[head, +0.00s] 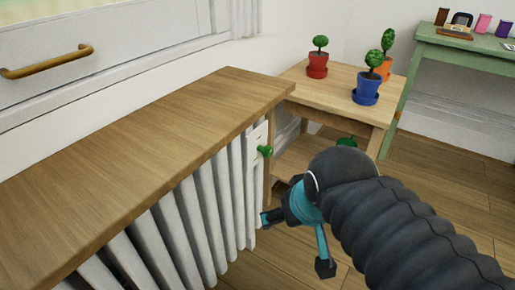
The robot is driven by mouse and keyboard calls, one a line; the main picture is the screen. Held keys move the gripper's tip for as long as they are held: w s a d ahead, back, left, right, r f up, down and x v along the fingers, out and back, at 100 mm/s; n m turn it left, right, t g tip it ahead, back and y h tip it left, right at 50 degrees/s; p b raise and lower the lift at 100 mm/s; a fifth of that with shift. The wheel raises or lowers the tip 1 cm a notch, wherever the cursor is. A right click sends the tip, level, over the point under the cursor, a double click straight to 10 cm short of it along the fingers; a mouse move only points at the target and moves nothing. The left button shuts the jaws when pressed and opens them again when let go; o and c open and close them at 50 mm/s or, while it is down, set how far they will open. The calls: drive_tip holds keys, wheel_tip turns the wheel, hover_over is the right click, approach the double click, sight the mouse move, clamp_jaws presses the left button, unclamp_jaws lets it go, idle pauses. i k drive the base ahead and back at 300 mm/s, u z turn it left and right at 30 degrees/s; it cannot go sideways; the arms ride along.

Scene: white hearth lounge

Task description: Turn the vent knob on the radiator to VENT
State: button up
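The vent knob (265,151) is small and green. It sticks out from a narrow white plate (258,133) at the far end of the white radiator (203,218). Any marking on the plate is too small to read, so I cannot tell the knob's setting. My gripper (296,244) has teal fingers with dark tips. The fingers are spread apart with nothing visible between them. In the picture it is below and right of the knob, apart from it, with one fingertip close to the radiator's end.
A wooden shelf (150,150) covers the radiator top, its edge above the knob. A small wooden table (318,94) with red, blue and orange potted plants stands just beyond. A green desk (455,40) is at the back right. Wooden floor (445,180) is clear at right.

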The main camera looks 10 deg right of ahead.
sight(266, 151)
drive_tip(key=z, duration=1.25)
drive_tip(key=k, duration=0.6)
drive_tip(key=z, duration=0.15)
